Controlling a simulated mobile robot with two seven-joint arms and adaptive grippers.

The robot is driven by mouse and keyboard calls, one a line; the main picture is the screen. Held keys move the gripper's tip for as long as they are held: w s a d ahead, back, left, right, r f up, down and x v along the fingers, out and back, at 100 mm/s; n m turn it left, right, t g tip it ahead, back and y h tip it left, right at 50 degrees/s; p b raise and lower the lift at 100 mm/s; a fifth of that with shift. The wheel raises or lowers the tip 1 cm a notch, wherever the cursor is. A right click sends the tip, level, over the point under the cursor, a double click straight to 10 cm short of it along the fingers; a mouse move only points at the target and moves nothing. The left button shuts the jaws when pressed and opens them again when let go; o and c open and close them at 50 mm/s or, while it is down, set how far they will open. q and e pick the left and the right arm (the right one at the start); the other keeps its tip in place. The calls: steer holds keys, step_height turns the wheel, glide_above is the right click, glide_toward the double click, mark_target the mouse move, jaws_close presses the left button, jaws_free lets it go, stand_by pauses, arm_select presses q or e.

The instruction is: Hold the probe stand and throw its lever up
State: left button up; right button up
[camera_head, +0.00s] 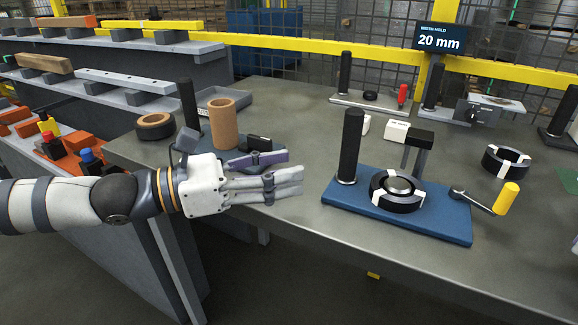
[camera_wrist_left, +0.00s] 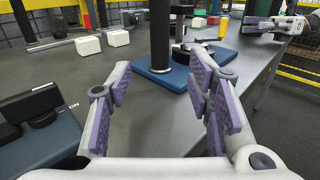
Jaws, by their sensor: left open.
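The probe stand is a blue base plate (camera_head: 440,224) with an upright black-gripped post (camera_head: 350,145), a black ring with white clips (camera_head: 398,190) and a lever with a yellow handle (camera_head: 507,198). The lever slants out to the right, its handle tilted upward. My left gripper (camera_head: 285,176) is open and empty, left of the post and apart from it. In the left wrist view its spread fingers (camera_wrist_left: 160,80) face the post (camera_wrist_left: 160,35), with clear space between. My right gripper (camera_wrist_left: 258,25) shows only there, beyond the stand at top right; its jaw opening is unclear.
A cork-coloured cylinder (camera_head: 222,124) and a ring (camera_head: 155,125) stand behind my left gripper. A dark device (camera_wrist_left: 35,105) lies left of it in the wrist view. A loose black ring (camera_head: 505,161) lies behind the lever. The table's front edge runs close to the blue base.

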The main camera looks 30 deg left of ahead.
mark_target(341, 159)
arm_select(q)
steer(key=x, duration=1.2)
steer(key=shift+c, duration=0.6)
jaws_close()
steer(key=shift+f, duration=0.15)
stand_by(0.4)
